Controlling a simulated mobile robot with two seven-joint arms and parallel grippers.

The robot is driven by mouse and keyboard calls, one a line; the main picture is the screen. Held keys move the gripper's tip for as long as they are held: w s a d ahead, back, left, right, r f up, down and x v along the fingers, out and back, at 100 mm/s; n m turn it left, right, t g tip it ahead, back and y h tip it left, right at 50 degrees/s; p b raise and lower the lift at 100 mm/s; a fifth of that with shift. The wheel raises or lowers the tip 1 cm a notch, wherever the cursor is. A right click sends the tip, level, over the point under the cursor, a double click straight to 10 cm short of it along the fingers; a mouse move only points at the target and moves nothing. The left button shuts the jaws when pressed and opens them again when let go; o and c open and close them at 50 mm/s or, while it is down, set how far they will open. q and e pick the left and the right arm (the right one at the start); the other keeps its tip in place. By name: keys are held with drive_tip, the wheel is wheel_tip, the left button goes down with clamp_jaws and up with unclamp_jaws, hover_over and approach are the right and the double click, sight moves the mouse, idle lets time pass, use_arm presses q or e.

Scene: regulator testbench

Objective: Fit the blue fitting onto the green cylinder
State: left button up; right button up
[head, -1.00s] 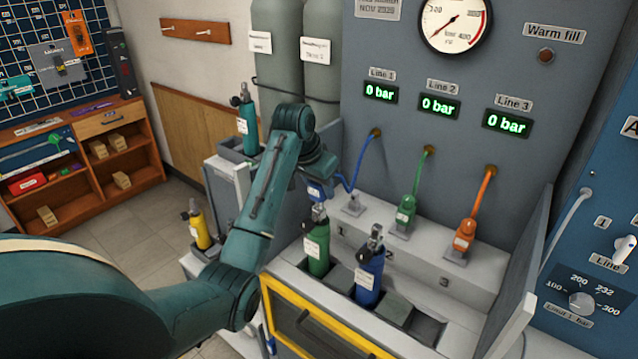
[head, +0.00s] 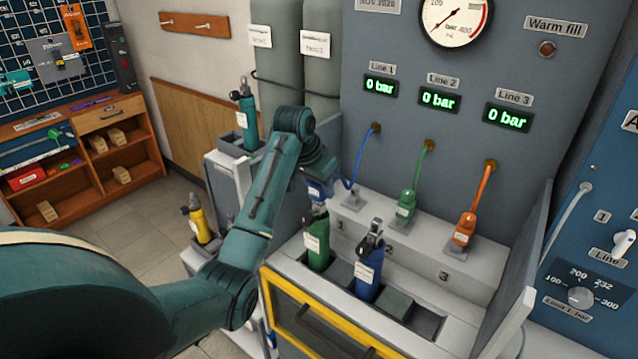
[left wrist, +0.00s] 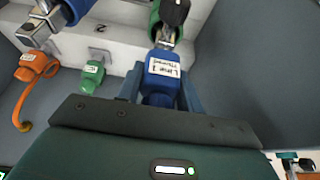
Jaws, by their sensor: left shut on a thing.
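The blue fitting (head: 319,190) is on the blue hose and has a white label. My left gripper (left wrist: 161,92) is shut on it, one finger on each side. The green cylinder (head: 318,242) stands upright in the left slot of the bench rack, with its valve at the top. The fitting is right at this valve in the head view. In the left wrist view the fitting's far end meets the metal valve, with a black knob (left wrist: 175,12) beyond. I cannot tell whether it is fully seated. My right gripper is not in view.
A blue cylinder (head: 368,268) stands just right of the green one. The green fitting (head: 405,207) and orange fitting (head: 464,230) sit on the ledge behind. A yellow-framed door (head: 330,325) is in front. A yellow cylinder (head: 198,224) and a teal cylinder (head: 247,118) stand left.

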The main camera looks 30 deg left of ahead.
use_arm(q)
drive_tip(key=shift+f, duration=0.55)
drive_tip(key=o, duration=1.2)
drive_tip(key=shift+o, duration=0.2)
drive_tip(key=v, duration=1.3)
